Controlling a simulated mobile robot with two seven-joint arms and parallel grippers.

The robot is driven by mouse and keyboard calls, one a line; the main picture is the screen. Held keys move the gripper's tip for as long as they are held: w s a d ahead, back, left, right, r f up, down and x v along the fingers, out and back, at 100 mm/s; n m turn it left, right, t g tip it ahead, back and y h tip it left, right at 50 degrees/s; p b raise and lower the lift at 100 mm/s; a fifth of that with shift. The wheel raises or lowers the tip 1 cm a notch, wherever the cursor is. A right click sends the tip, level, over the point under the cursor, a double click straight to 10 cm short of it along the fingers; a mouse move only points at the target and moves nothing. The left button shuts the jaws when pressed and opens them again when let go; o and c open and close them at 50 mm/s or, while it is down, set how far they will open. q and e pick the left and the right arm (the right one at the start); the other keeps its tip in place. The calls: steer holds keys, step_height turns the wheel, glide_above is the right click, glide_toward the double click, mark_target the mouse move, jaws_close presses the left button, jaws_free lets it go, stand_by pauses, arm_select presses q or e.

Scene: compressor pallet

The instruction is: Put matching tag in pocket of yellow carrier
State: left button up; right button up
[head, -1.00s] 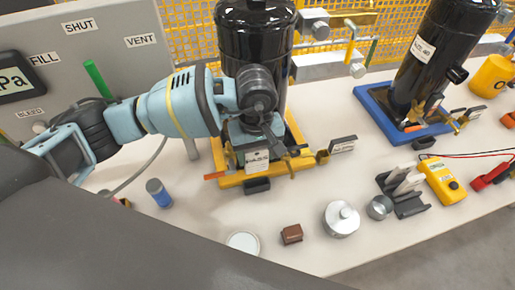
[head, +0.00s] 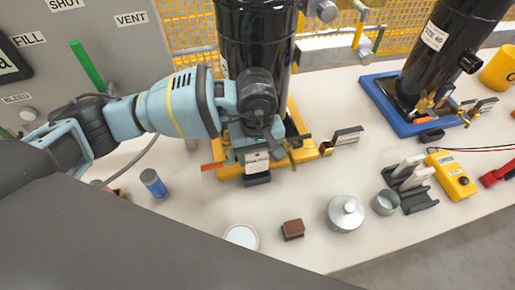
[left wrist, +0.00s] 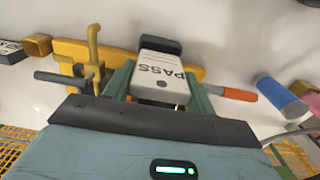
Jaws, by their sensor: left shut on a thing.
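The yellow carrier (head: 231,171) stands under a black compressor (head: 258,42) in the head view. Its black pocket (head: 257,180) sticks out at the front and also shows in the left wrist view (left wrist: 161,45). My left gripper (head: 257,154) is shut on a white tag (head: 257,164) marked PASS. In the left wrist view the tag (left wrist: 158,70) lies between the green fingers, its far end at the pocket. I cannot tell whether that end is inside the pocket. My right gripper is not in view.
A blue carrier (head: 391,111) with another black compressor stands at the right. A dark rack (head: 417,201) holds pale tags, beside a yellow meter (head: 452,178). A metal lid (head: 345,213), a brown block (head: 292,229) and a blue cylinder (head: 154,184) lie along the front.

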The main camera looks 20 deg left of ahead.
mark_target(256, 167)
arm_select(q)
steer(key=shift+f+b, duration=1.15)
steer(key=shift+f, duration=1.2)
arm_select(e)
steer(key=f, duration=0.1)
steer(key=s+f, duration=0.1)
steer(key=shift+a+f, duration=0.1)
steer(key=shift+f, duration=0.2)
arm_select(q)
steer(key=shift+f+b, duration=0.5)
steer(key=shift+f, duration=0.15)
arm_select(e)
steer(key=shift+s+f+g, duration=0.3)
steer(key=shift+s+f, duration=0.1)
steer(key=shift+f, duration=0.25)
arm_select(q)
steer(key=o, duration=1)
steer(key=shift+o, duration=0.2)
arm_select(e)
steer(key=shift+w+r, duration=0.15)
